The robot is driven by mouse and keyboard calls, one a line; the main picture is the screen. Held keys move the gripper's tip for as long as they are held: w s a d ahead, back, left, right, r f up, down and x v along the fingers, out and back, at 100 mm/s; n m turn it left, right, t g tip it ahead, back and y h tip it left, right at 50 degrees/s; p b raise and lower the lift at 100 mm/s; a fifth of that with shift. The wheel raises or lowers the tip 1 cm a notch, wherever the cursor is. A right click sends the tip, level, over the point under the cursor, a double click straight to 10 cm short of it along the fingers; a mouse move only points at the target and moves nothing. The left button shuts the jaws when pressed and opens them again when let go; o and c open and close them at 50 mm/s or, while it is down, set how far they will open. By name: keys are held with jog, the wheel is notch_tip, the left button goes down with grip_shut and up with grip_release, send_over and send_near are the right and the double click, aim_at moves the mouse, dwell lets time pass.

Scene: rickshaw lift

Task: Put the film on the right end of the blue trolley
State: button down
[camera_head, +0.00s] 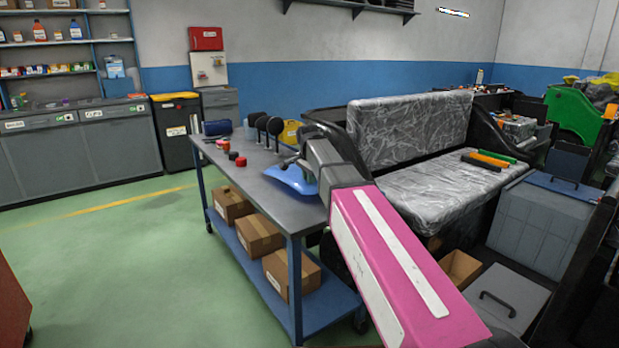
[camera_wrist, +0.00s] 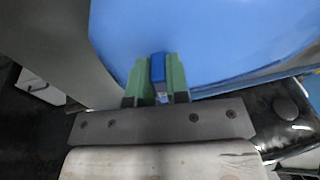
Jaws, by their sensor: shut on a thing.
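The blue trolley (camera_head: 258,188) has a grey top, blue legs and a lower shelf. The film, a light blue smooth sheet (camera_head: 288,181), is over the trolley's top toward its right end; I cannot tell whether it touches the top. My gripper (camera_head: 300,166) is at the film's upper edge, partly hidden by my arm. In the wrist view the green fingers (camera_wrist: 157,80) are shut on a blue tab of the film (camera_wrist: 205,35), which fills the upper middle.
Black round-headed items (camera_head: 270,125), red pieces (camera_head: 225,145) and a dark blue roll (camera_head: 217,127) stand on the trolley's far half. Cardboard boxes (camera_head: 259,236) sit on its lower shelf. A plastic-wrapped seat (camera_head: 410,130) is right behind. Green floor (camera_head: 120,260) is free at left.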

jog(key=shift+s+x, duration=0.15)
jog(key=shift+x, duration=0.55)
jog(key=shift+s+x, duration=0.2)
jog(key=shift+x, duration=0.45)
jog(key=c, duration=1)
grip_release()
jog(key=shift+f, duration=0.1)
